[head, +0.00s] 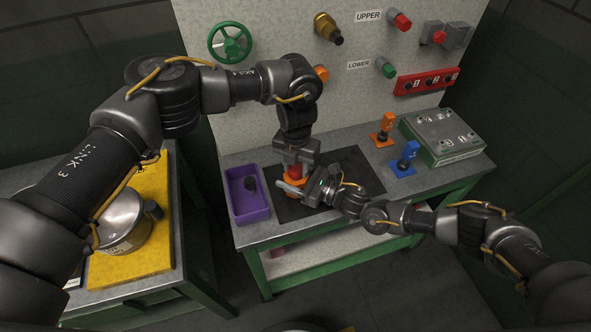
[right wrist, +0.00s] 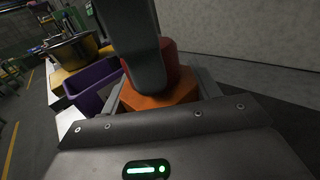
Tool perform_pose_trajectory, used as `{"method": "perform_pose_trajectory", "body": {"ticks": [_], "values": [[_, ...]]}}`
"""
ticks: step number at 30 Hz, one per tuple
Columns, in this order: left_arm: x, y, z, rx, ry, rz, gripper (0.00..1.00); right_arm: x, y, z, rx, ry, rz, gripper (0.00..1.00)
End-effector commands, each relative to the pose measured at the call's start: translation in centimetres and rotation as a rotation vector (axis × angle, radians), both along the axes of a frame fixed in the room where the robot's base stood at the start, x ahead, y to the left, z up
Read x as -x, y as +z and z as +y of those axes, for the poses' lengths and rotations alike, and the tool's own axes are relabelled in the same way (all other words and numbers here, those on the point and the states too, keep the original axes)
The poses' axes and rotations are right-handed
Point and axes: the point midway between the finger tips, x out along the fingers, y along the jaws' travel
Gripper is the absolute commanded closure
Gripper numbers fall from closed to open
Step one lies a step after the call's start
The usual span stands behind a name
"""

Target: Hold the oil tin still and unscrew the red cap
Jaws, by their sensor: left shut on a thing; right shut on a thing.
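The oil tin (head: 293,182) is orange and stands upright on the dark mat, mostly hidden by my grippers. In the right wrist view its orange faceted top (right wrist: 160,101) shows between the jaws. The red cap (head: 294,171) sits on top of the tin and also shows in the right wrist view (right wrist: 169,64), partly behind a grey finger. My left gripper (head: 295,162) comes down from above and is shut on the cap. My right gripper (head: 291,189) reaches in from the right and is shut on the tin's body.
A purple bin (head: 263,212) with a dark object inside stands left of the mat (head: 345,178). Orange (head: 383,130) and blue (head: 405,160) items and a grey-green box (head: 443,135) stand to the right. A panel with a green wheel (head: 230,42) rises behind. A pot (head: 122,222) stands on the left bench.

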Motion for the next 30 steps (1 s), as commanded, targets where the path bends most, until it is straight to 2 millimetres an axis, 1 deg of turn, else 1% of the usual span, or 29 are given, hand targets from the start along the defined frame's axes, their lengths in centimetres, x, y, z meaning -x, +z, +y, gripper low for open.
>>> {"method": "perform_pose_trajectory", "body": {"ticks": [3,9,21,25,27,30], "values": [[0.06,-0.05,-0.05,0.002,0.231,0.003,0.88,0.0,-0.03,-0.01,0.001,0.0,0.0,0.8],[0.05,-0.03,-0.03,0.001,0.62,0.004,0.88,0.0,-0.03,0.0,0.001,0.0,0.0,0.8],[0.03,0.06,0.0,-0.001,1.334,0.001,0.88,0.0,-0.03,0.0,0.001,0.0,0.0,0.8],[0.03,0.07,0.0,-0.001,1.499,0.001,0.88,-0.01,-0.03,0.0,0.001,0.0,0.0,0.8],[0.04,0.07,0.01,-0.001,1.548,0.001,0.88,-0.01,-0.03,0.0,0.001,0.0,0.0,0.8],[0.04,0.07,0.01,-0.001,1.575,0.001,0.88,-0.01,-0.03,0.0,0.001,0.0,0.0,0.8]]}}
